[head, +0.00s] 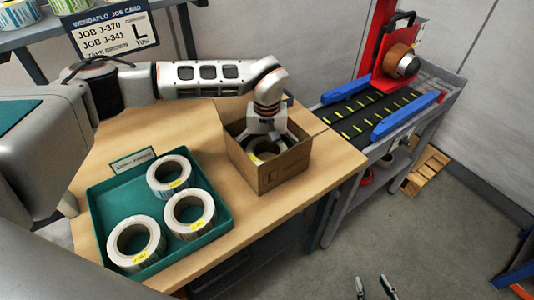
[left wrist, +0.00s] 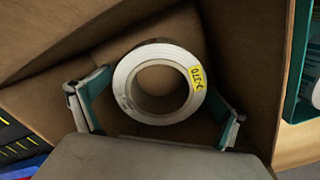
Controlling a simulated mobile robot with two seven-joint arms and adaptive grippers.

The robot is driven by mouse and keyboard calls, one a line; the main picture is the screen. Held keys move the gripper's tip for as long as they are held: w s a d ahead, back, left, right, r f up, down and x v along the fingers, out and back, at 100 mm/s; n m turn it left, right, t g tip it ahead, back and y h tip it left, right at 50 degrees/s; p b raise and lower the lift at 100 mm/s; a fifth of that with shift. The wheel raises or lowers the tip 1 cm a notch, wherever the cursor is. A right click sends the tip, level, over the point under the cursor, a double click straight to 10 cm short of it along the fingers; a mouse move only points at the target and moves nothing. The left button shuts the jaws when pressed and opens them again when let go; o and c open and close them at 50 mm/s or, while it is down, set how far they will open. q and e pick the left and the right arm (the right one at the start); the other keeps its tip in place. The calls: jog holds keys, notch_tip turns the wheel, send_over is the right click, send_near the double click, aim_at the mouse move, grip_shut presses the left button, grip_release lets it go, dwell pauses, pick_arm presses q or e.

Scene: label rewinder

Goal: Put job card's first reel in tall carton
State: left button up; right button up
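The open brown carton (head: 287,172) stands on the wooden table. A white reel (head: 266,150) is inside it. My left gripper (head: 265,136) reaches down into the carton over this reel. In the left wrist view, the reel (left wrist: 124,87) bears a yellow label reading J-370. The fingers of the left gripper (left wrist: 158,95) lie against opposite outer sides of the reel. Whether the reel touches the carton floor is unclear. The job card (head: 112,35) lists J-370 above J-341, with a large L. My right gripper (head: 374,288) is open and empty at the bottom of the head view.
A green tray (head: 215,237) on the table holds three reels with yellow labels. To the right stands a black conveyor (head: 355,122) with blue side rails (head: 405,116) and a red rewinder (head: 388,80) carrying a brown roll. The table's right front edge is clear.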

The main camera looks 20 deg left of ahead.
pick_arm(q)
notch_tip(320, 180, up, 12)
jog(key=b, duration=0.1)
jog(key=shift+r, duration=0.15)
dwell(0.5)
jog(key=shift+d, duration=0.1)
